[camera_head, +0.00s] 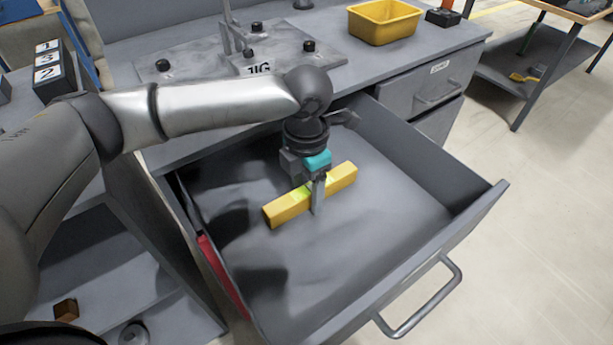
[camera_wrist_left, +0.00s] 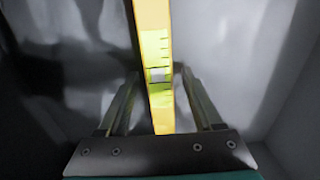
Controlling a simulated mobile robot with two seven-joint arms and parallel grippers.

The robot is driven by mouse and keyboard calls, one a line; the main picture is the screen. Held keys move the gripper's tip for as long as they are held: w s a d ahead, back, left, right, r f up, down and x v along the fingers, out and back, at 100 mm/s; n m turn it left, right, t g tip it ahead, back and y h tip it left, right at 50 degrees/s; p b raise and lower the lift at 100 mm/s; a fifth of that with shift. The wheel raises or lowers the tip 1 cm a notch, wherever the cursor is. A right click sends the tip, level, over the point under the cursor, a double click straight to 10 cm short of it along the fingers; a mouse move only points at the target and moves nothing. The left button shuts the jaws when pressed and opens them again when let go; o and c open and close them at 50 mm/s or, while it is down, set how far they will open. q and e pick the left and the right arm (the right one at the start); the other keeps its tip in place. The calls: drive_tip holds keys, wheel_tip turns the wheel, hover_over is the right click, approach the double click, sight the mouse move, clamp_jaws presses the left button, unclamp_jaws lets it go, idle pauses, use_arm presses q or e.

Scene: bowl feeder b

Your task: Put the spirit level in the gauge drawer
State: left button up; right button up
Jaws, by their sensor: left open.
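The spirit level (camera_head: 341,179) is a yellow bar with a pale green vial, inside the open grey drawer (camera_head: 400,200). My left gripper (camera_head: 317,205) reaches down into the drawer with its fingers around the middle of the level. In the left wrist view the level (camera_wrist_left: 154,60) runs between the two fingers of the gripper (camera_wrist_left: 158,95), with gaps showing on both sides, so the jaws are open. I cannot tell whether the level rests fully on the drawer floor. My right gripper is not in view.
The drawer's front wall and handle (camera_head: 425,300) stick out toward the lower right. On the bench above are a jig plate (camera_head: 200,65) with black knobs and a yellow bin (camera_head: 384,22). A closed labelled drawer (camera_head: 430,88) is at the right. The drawer floor around the level is mostly clear.

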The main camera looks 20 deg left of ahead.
sight(307, 190)
use_arm(q)
drive_tip(key=shift+r, duration=0.25)
wheel_tip(307, 190, up, 10)
drive_tip(key=p, duration=0.4)
drive_tip(key=shift+f, duration=0.15)
drive_tip(key=shift+r+p, duration=0.55)
drive_tip(key=shift+r, duration=0.4)
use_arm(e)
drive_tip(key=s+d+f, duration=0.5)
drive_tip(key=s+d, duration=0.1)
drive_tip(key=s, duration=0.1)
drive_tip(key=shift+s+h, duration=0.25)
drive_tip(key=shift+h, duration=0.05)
